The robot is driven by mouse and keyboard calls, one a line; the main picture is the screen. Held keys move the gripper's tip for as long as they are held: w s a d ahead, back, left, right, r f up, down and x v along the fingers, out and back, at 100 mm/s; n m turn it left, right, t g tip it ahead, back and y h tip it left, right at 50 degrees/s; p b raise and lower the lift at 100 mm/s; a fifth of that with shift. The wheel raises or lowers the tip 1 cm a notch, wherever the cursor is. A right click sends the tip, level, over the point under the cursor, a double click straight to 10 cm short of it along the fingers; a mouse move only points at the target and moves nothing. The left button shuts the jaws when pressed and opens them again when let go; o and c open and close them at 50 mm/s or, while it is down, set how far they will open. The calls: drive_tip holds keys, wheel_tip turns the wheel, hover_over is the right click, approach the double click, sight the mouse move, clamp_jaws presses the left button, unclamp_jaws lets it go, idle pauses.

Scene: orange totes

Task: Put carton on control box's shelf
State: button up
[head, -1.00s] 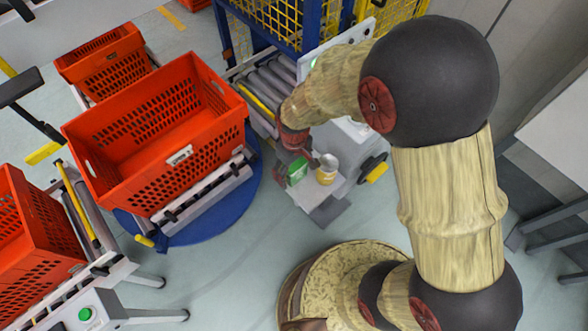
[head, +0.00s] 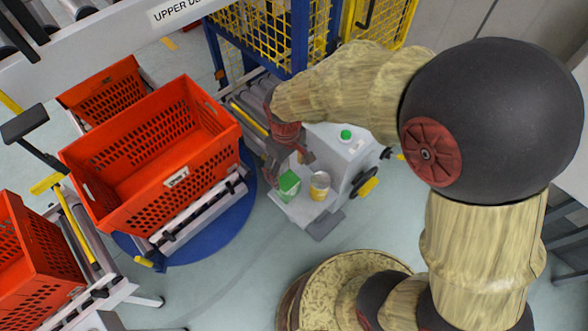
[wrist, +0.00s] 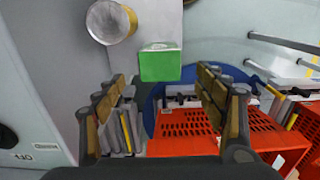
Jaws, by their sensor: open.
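My gripper (head: 290,165) is open and empty, just behind and above the carton in the head view. In the wrist view the carton's green face (wrist: 160,63) shows beyond and between the spread fingers (wrist: 160,80), apart from them. The can (wrist: 111,21) is up and left of it there.
A large empty orange tote (head: 150,165) sits on the conveyor stand left of my gripper. More orange totes (head: 35,250) are at the left. A blue and yellow cage (head: 270,30) stands behind. Rollers (head: 245,105) lie beside the control box.

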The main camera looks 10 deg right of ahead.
drive_tip(key=s+d+r+m+t, duration=0.1)
drive_tip(key=s+d+r+m, duration=0.1)
drive_tip(key=d+r, duration=0.35)
drive_tip(key=s+d+r+m+t, duration=0.1)
drive_tip(key=d+r+t, duration=0.1)
drive_tip(key=r, duration=0.7)
drive_tip(key=s+d+r+m+t, duration=0.2)
drive_tip(key=s+d+r, duration=0.3)
drive_tip(key=s+r, duration=0.3)
drive_tip(key=shift+s+d+r+m+t, duration=0.15)
drive_tip(key=shift+s+d+m+t, duration=0.2)
drive_tip(key=shift+s+m, duration=0.5)
drive_tip(key=shift+w, duration=0.1)
drive_tip(key=shift+c, duration=0.2)
